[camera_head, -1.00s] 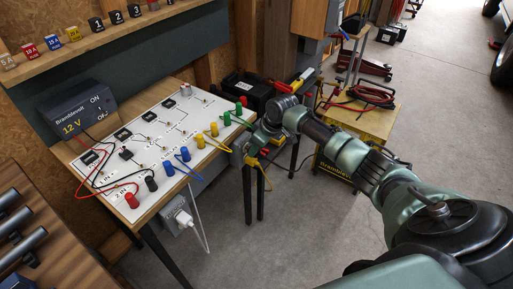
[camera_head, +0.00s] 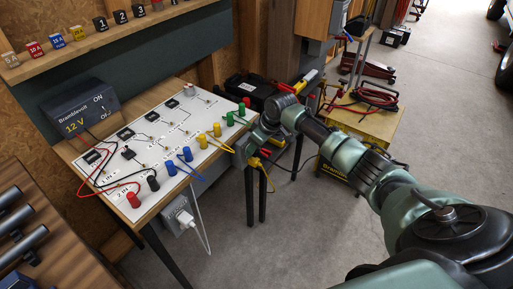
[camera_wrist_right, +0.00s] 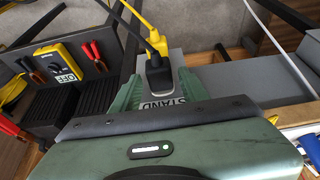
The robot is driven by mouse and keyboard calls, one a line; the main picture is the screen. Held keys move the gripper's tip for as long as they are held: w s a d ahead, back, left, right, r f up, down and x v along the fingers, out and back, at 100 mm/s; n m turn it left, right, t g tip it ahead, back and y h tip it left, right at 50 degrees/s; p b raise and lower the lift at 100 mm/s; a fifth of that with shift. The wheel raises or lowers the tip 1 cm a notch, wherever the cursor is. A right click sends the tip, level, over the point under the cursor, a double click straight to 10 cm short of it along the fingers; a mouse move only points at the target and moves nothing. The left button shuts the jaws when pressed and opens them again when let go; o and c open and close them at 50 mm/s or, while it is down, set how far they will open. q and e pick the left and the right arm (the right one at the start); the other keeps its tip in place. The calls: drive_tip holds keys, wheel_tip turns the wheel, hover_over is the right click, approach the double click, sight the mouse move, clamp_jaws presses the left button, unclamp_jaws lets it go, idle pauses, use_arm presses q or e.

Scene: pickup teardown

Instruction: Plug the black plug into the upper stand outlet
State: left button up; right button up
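The black plug (camera_wrist_right: 158,76) shows in the right wrist view between the green fingers of my right gripper (camera_wrist_right: 160,84), with its dark cable running up and left. The fingers flank the plug closely; I cannot tell whether they grip it. A grey outlet box labelled STAND (camera_wrist_right: 181,62) lies behind and below the plug. The plug appears over or at its face; its seating is hidden. A yellow plug (camera_wrist_right: 157,41) with a yellow cable is just beyond. In the head view my right gripper (camera_head: 247,149) is beside the bench's right end. My left gripper is not in view.
The bench carries a white circuit board (camera_head: 158,157) with coloured posts and a Bramblevolt 12 V box (camera_head: 80,115). A white plug (camera_head: 184,217) sits below its front edge. A yellow cart (camera_head: 360,118) stands behind my right arm. Open floor lies in front.

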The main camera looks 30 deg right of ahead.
idle(0.3)
drive_tip(key=v, duration=0.8)
drive_tip(key=s+f+m+h, duration=0.1)
drive_tip(key=s+f, duration=0.1)
drive_tip(key=f, duration=0.8)
drive_tip(key=s+f+m, duration=0.1)
drive_tip(key=s+f, duration=0.1)
drive_tip(key=f, duration=0.8)
drive_tip(key=s+a+f+g+h, duration=0.1)
drive_tip(key=s+a+f, duration=0.1)
drive_tip(key=s+f, duration=1.1)
drive_tip(key=s+a+f, duration=0.4)
drive_tip(key=s+f, duration=0.2)
drive_tip(key=s, duration=0.5)
drive_tip(key=s+a+f+g, duration=0.1)
drive_tip(key=s+a+f, duration=0.3)
drive_tip(key=s, duration=0.8)
drive_tip(key=s+a+f+g, duration=0.1)
drive_tip(key=s+a+f, duration=0.3)
drive_tip(key=s+f, duration=0.4)
drive_tip(key=shift+s+a+f, duration=0.1)
drive_tip(key=shift+s+a, duration=0.05)
drive_tip(key=shift+s, duration=2.1)
